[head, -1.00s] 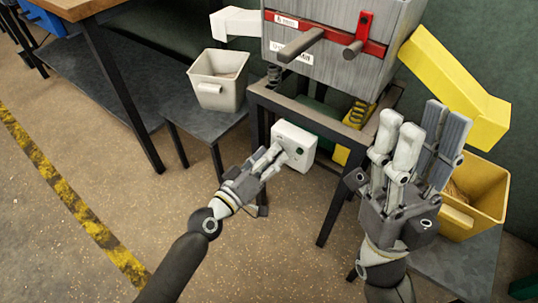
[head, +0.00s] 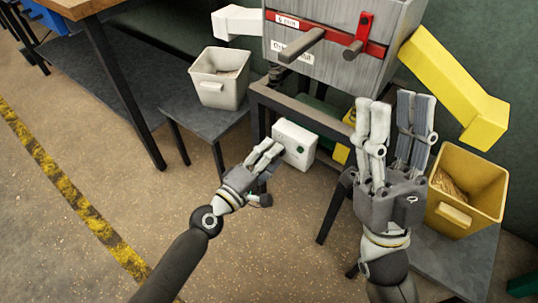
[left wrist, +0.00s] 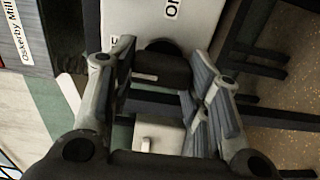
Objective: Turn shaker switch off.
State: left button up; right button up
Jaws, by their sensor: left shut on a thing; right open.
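The shaker switch box is a white box (head: 296,146) with a green dot on its face, on the frame below the machine. My left gripper (head: 268,150) is at the box's left side, fingers close together. In the left wrist view, a dark switch knob (left wrist: 162,68) with a pale mark sits between its fingers. Behind the knob is the white panel (left wrist: 145,18), whose labels are partly cut off or covered. The fingers are shut on the knob. My right gripper (head: 396,100) is open and empty at the right, fingers pointing up.
The grey machine (head: 340,50) stands above, with a white chute (head: 238,22) left and a yellow chute (head: 455,85) right. A white bin (head: 220,78) and a yellow bin (head: 466,190) stand on low tables. Table legs flank the box; the floor in front is clear.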

dwell(0.6)
pick_arm(q)
jog(key=o, duration=1)
jog(key=v, duration=1.2)
